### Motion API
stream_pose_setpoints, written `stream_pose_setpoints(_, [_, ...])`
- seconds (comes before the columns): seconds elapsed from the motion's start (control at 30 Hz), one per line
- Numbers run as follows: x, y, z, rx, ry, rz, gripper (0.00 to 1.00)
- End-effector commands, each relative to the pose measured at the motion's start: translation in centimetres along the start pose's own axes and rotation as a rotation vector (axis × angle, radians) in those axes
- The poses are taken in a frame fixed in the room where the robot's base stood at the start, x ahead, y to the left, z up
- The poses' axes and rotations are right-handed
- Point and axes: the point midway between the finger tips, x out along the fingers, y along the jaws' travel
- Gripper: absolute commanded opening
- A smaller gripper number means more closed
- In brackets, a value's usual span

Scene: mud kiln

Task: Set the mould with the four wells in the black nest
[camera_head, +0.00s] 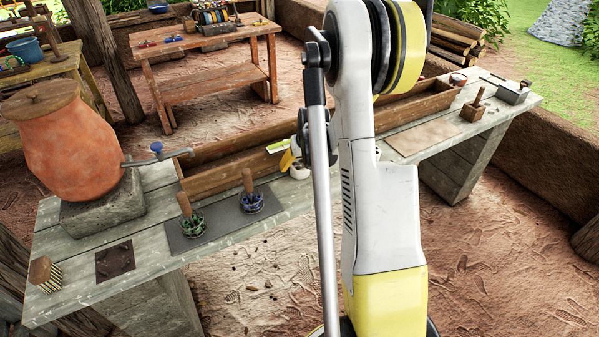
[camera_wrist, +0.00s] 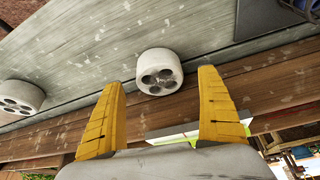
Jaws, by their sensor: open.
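A round pale mould (camera_wrist: 158,62) with several dark wells in its face stands on the bench in the wrist view. A second pale mould (camera_wrist: 22,92) with wells is at the left edge there; its wells are too small to count surely. In the head view one pale mould (camera_head: 299,171) shows partly beside my arm. My gripper (camera_wrist: 163,80) is open and empty, its yellow fingers either side of the nearer mould in the picture, apart from it. A dark square plate (camera_head: 115,261), perhaps the black nest, lies on the bench at the left.
A dark mat (camera_head: 187,240) holds two wooden-handled tools with green and blue heads. A long wooden trough (camera_head: 215,176) runs along the back of the bench. A clay urn (camera_head: 65,145) with a tap and a brush (camera_head: 45,274) are at the left. My arm hides the bench's middle.

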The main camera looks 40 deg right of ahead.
Motion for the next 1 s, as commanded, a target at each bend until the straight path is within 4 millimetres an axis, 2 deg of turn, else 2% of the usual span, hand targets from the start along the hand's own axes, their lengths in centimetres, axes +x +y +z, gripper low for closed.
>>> stream_pose_setpoints(0.03, [1.4, 0.1, 0.2, 0.000, 0.000, 0.000, 0.87])
stream_pose_setpoints(0.13, [2.7, 0.1, 0.2, 0.000, 0.000, 0.000, 0.87])
stream_pose_setpoints(0.37, [2.9, 0.1, 0.1, 0.000, 0.000, 0.000, 0.87])
stream_pose_setpoints(0.4, [2.8, 0.1, 0.1, 0.000, 0.000, 0.000, 0.81])
stream_pose_setpoints(0.47, [2.8, 0.1, 0.1, 0.000, 0.000, 0.000, 0.63])
stream_pose_setpoints(0.6, [2.8, 0.1, 0.1, 0.000, 0.000, 0.000, 0.22])
stream_pose_setpoints(0.87, [2.8, 0.1, 0.0, 0.000, 0.000, 0.000, 0.21])
stream_pose_setpoints(1.0, [2.0, 0.1, -0.3, 0.000, 0.000, 0.000, 0.21])
